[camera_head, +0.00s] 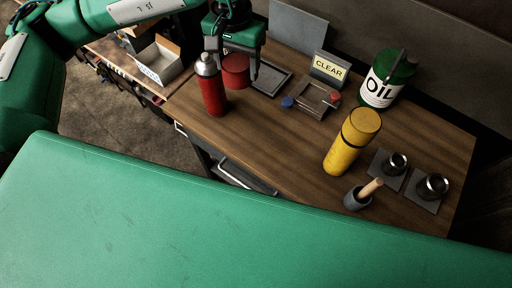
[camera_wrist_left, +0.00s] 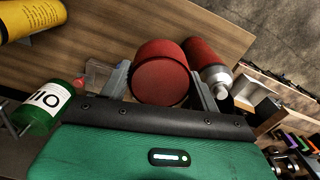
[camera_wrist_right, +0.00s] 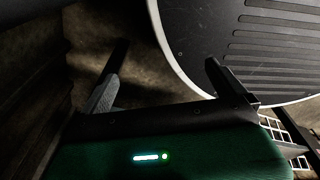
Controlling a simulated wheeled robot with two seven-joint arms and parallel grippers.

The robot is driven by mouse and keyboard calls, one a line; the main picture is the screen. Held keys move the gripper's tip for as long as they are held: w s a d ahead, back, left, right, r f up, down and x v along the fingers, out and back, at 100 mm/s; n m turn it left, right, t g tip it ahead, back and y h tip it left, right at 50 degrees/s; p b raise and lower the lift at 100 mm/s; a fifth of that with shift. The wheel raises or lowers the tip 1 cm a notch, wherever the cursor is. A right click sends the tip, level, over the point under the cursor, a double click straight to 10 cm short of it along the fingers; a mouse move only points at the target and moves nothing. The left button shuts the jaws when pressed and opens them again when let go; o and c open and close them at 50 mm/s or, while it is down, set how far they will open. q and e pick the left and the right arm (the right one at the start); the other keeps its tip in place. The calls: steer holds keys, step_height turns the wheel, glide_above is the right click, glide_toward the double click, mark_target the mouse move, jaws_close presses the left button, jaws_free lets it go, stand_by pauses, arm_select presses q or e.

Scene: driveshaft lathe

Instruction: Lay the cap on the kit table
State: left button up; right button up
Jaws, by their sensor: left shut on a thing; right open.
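The cap is a dark red, round, cup-like piece (camera_head: 235,72) in the head view. My left gripper (camera_head: 238,80) is shut on it, with one finger on each side, and holds it over the wooden table (camera_head: 295,148); whether the cap touches anything below is not clear. In the left wrist view the cap (camera_wrist_left: 160,78) sits between the two fingers. A red flask (camera_head: 212,92) with a bare metal top stands just beside the cap on its left. My right gripper (camera_wrist_right: 167,60) is open and empty in the right wrist view.
A dark tray (camera_head: 270,79) lies right of the cap. Behind and right are a CLEAR sign (camera_head: 329,69), an OIL can (camera_head: 385,82) and a yellow flask (camera_head: 351,143). A grey cup with a wooden handle (camera_head: 358,198) stands near the front edge. Mid-table wood is clear.

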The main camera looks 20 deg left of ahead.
mark_target(242, 81)
arm_select(q)
steer(key=shift+m, duration=0.8)
steer(key=s+d+f+b, duration=0.1)
steer(key=b, duration=0.1)
steer(key=s+d+f+b, duration=0.1)
steer(key=s+b, duration=0.1)
steer(key=shift+b, duration=0.35)
arm_select(e)
steer(key=w+f+b, duration=0.1)
steer(key=w+f, duration=0.2)
steer(key=f, duration=0.3)
arm_select(q)
steer(key=shift+m, duration=0.3)
steer(key=f, duration=0.5)
steer(key=s+f+p, duration=0.1)
steer(key=f, duration=0.4)
steer(key=f+p, duration=0.1)
steer(key=f, duration=0.4)
steer(key=shift+s+d+f, duration=0.15)
steer(key=shift+d+f, duration=0.25)
step_height(242, 81, down, 4)
steer(key=shift+r+p, duration=0.25)
steer(key=shift+p, duration=0.2)
steer(key=shift+f, duration=0.25)
arm_select(e)
steer(key=s, duration=0.4)
steer(key=shift+r, duration=0.4)
